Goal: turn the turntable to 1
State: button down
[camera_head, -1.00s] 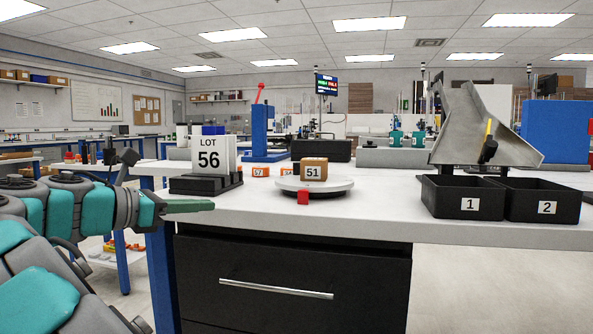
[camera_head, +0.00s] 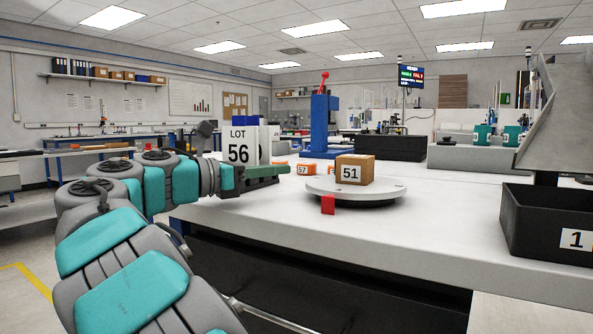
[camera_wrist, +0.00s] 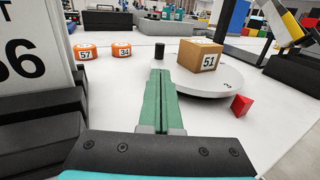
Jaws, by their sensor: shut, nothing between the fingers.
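The turntable (camera_head: 327,188) is a round pale disc on the white bench, and a brown box labelled 51 (camera_head: 354,169) sits on it. It also shows at the right in the wrist view (camera_wrist: 190,84), with a dark mark on its rim at the right. A red block (camera_head: 328,204) is at the disc's near edge. My gripper (camera_head: 284,170) is shut and empty, its green fingers together. It is left of the turntable in the head view. In the wrist view the fingers (camera_wrist: 160,76) point forward beside the disc's left edge; contact cannot be told.
The LOT 56 sign (camera_head: 240,147) stands close behind my gripper. Orange pucks 57 (camera_head: 303,169) and 34 (camera_wrist: 121,49) lie behind, near a small black cylinder (camera_wrist: 159,50). A black bin labelled 1 (camera_head: 535,235) is at the right under a grey chute (camera_head: 530,130).

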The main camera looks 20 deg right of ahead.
aim_at(324, 176)
jog(key=b+x, duration=0.2)
jog(key=x, duration=0.8)
jog(key=shift+d+f, duration=0.15)
jog(key=shift+d, duration=0.2)
jog(key=shift+x, duration=0.85)
